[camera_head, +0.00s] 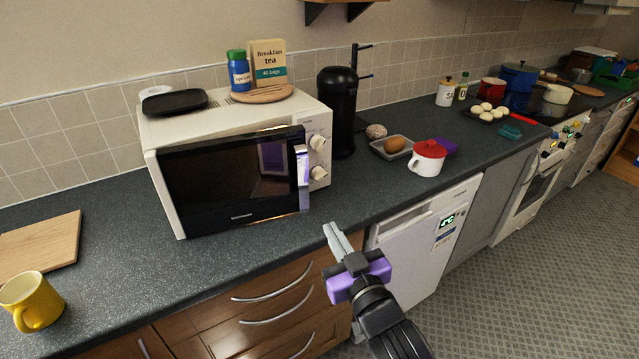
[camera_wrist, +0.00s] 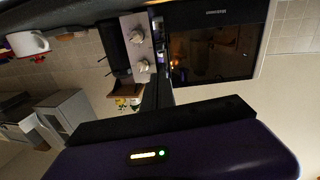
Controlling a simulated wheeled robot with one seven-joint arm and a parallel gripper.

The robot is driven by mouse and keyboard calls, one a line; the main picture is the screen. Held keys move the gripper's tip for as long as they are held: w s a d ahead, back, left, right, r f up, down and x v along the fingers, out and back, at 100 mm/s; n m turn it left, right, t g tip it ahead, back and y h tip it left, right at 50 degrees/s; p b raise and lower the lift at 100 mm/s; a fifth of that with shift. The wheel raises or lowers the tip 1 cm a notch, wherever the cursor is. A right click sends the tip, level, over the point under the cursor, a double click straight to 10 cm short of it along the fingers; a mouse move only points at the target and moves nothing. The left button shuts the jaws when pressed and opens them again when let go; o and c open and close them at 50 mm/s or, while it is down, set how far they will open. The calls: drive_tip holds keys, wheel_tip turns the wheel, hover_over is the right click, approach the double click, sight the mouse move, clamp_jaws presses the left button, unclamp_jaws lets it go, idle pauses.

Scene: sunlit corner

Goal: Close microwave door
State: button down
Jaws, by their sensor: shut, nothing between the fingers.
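The white microwave (camera_head: 225,112) stands on the dark counter. Its black glass door (camera_head: 230,180) looks slightly ajar, its right edge standing a little forward of the knob panel. The door handle (camera_head: 302,180) is at that right edge. My gripper (camera_head: 330,230) is shut and empty, in front of the counter edge, below and right of the door, apart from it. In the wrist view, the picture is turned over: the door (camera_wrist: 215,45) is at the top right, the knob panel (camera_wrist: 140,50) left of it, and my gripper's dark fingers show below. The microwave's inside is hidden.
A tea box, a blue jar (camera_head: 238,72) and a black tray (camera_head: 174,102) sit on the microwave. A yellow mug (camera_head: 32,300) is at lower left. The counter before the door is clear.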

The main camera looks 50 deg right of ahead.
drive_tip(key=m, duration=0.1)
drive_tip(key=p, duration=0.4)
approach(306, 187)
drive_tip(key=x, duration=0.6)
drive_tip(key=shift+r, duration=0.1)
drive_tip(key=shift+w+d, duration=0.2)
drive_tip(key=shift+w, duration=0.2)
drive_tip(key=shift+d, duration=0.1)
